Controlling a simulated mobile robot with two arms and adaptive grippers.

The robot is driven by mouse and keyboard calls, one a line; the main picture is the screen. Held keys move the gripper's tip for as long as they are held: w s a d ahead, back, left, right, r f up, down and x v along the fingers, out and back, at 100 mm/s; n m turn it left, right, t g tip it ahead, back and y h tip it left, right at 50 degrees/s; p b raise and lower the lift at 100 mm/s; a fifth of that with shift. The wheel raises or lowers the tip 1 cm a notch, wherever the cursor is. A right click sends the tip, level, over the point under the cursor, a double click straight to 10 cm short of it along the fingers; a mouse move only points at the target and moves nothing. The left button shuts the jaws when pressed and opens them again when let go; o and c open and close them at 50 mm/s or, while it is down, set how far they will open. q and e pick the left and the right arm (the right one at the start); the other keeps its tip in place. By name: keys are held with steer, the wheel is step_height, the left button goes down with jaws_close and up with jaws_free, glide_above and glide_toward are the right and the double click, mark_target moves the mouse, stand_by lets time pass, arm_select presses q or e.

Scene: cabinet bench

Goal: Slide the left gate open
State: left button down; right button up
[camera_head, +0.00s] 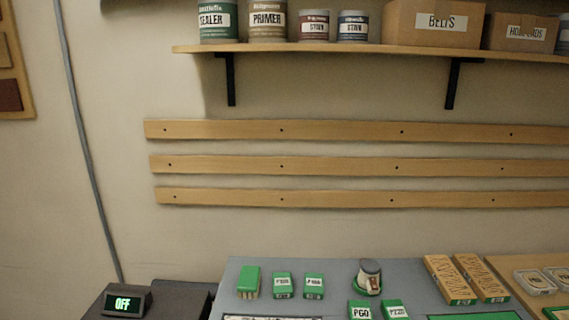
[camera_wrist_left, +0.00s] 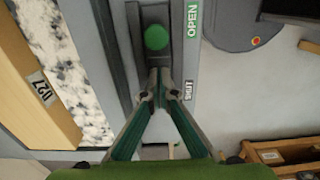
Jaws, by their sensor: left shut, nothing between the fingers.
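In the left wrist view a dark sliding gate piece with a round green knob (camera_wrist_left: 156,38) sits in a grey channel (camera_wrist_left: 193,65) marked OPEN and SHUT. The knob is nearer the OPEN label than the SHUT label. My left gripper (camera_wrist_left: 159,76) is shut and empty, its fingertips together just below the knob in the picture, over the dark track. I cannot tell whether the tips touch the gate piece. Neither gripper nor the gate shows in the head view.
A wooden-sided box marked 027 (camera_wrist_left: 38,85) with a speckled white inside lies left of the channel. A wooden crate (camera_wrist_left: 285,155) is at lower right. In the head view a small OFF display (camera_head: 124,303) stands beside a grey bench top (camera_head: 235,280) with green boxes.

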arm_select(q)
steer(key=shift+r+p, duration=1.75)
steer(key=shift+r, duration=1.45)
steer(key=shift+r+p, duration=0.35)
steer(key=shift+r, duration=0.45)
